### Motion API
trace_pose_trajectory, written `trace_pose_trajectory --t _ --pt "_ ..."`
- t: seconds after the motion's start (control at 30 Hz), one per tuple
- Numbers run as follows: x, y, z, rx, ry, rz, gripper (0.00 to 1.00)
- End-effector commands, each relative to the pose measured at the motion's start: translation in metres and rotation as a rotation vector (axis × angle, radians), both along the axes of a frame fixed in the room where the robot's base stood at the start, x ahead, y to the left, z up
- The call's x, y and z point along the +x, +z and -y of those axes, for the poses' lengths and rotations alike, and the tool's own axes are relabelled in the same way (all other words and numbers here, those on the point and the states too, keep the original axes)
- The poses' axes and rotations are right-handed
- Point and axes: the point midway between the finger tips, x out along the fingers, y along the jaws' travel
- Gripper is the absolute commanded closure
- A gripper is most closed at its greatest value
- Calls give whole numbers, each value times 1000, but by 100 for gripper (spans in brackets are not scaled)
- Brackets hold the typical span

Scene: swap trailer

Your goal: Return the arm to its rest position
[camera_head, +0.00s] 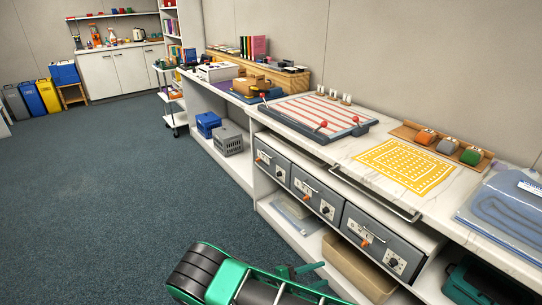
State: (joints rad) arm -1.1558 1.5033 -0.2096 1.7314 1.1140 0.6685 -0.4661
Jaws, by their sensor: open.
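My arm shows at the bottom centre of the head view as thick green and black links, low in front of the counter. My gripper (301,272) shows beyond the links as small green finger parts, partly hidden by the arm and cut by the frame's lower edge. It is open, and I see nothing held in it. It appears apart from the counter and drawers.
Grey drawers (318,193) and open shelves lie below. The carpet (100,190) at left is clear.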

Motion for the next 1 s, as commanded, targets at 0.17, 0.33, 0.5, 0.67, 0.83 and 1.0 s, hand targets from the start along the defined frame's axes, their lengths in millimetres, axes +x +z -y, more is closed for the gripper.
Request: trace_pose_trajectory --t 0.17,0.33,0.5,0.67,0.83,1.0 --pt "12 37 20 108 -139 9 59" --pt "18 75 45 222 -285 23 59" --pt "19 113 74 336 -426 43 59" --pt "15 149 103 441 -553 67 59" --pt "4 186 134 553 -681 99 59" --pt "-12 222 164 664 -802 137 59"
